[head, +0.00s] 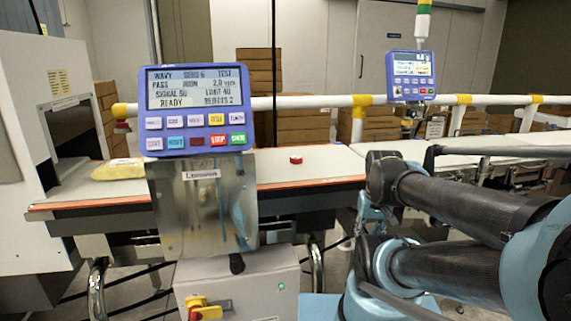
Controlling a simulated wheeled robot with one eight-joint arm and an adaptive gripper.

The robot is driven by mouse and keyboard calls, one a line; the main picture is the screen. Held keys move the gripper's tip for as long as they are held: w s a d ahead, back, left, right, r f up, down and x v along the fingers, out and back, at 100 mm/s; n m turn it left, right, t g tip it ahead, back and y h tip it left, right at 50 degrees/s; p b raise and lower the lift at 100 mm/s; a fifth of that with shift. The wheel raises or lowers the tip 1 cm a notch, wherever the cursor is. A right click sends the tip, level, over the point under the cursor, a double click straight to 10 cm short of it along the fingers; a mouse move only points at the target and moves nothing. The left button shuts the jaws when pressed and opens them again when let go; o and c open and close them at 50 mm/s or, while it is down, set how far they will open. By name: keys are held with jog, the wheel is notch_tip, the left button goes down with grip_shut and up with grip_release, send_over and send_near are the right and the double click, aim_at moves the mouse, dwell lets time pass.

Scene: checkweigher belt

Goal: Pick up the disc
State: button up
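A small red disc (296,159) with a paler lower edge lies on the light conveyor belt (330,168), to the right of the blue control panel and set back from the belt's orange front edge. Nothing touches it. Parts of my arm, with black links and light blue joints, fill the lower right of the head view, apart from the disc. My gripper does not show in this view, so whether it is open or shut is hidden.
A blue display panel (197,110) on a steel box stands before the belt. A yellow bag (118,169) lies at the belt's left, by the white machine (25,160). A white rail (300,102) runs behind. A second panel (410,75) stands farther right. The belt around the disc is clear.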

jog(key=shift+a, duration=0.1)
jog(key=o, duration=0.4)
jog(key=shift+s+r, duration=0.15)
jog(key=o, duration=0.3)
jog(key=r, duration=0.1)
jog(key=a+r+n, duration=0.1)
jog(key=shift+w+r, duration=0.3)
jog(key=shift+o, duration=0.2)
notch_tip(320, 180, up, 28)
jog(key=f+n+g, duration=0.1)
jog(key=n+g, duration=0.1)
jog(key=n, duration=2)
send_over(296, 157)
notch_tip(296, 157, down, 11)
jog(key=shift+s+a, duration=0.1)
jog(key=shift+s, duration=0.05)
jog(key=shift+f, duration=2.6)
